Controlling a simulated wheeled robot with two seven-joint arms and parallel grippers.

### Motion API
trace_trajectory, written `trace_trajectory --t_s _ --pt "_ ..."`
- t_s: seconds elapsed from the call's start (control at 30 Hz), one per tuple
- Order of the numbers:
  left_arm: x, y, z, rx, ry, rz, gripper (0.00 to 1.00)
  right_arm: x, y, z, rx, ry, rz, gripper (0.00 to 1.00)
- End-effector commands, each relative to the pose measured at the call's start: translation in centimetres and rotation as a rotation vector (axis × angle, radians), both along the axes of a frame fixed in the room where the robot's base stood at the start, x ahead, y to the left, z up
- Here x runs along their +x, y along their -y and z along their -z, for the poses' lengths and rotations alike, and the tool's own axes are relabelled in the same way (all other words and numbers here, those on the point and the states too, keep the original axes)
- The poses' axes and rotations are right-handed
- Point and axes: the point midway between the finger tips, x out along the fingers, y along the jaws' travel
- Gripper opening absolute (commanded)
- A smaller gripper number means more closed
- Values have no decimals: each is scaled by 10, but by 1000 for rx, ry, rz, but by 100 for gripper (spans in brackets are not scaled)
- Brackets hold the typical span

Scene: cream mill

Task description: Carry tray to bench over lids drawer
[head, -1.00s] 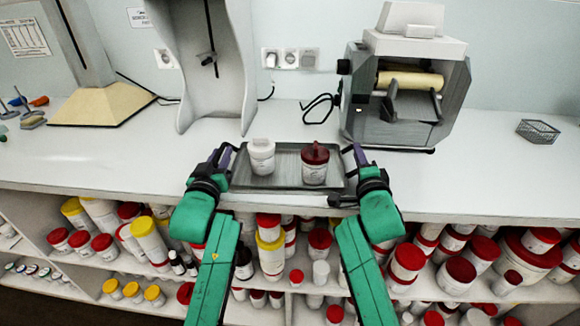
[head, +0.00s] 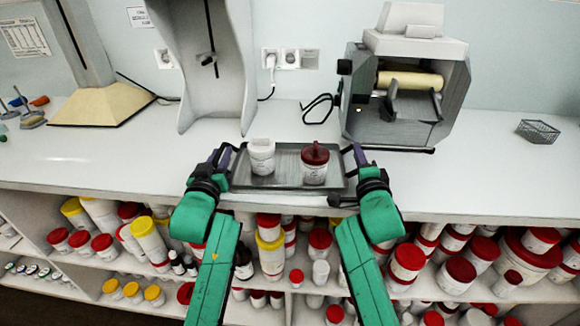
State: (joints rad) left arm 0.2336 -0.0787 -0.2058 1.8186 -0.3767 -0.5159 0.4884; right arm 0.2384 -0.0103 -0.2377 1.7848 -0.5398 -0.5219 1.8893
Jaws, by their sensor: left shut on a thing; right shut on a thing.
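A dark grey tray (head: 288,180) is at the front edge of the white bench (head: 110,165). I cannot tell whether it rests on the bench or hangs just above it. A white jar (head: 262,158) stands on its left part and a jar with a dark red lid (head: 314,165) on its right part, both upright. My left gripper (head: 227,160) is shut on the tray's left end. My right gripper (head: 354,158) is shut on its right end. No lids drawer can be made out; open shelves show below the bench.
A grey machine with a cream roller (head: 410,80) stands behind and right of the tray. A tall grey stand (head: 205,100) is behind and left. A small wire basket (head: 538,131) sits far right. Shelves of red- and yellow-lidded jars (head: 270,255) lie below. Bench left of the tray is clear.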

Motion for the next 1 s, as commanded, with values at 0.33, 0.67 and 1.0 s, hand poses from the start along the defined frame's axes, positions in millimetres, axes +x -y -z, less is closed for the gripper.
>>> trace_trajectory --t_s 0.33,0.67,1.0 --pt "0 0 -1 3 -8 -1 0 0 1 -5 1 -1 2 0" --pt "0 0 -48 4 -3 -1 0 0 1 -51 1 2 2 0" --pt "0 0 -50 3 0 -1 0 0 1 -51 1 2 2 0"
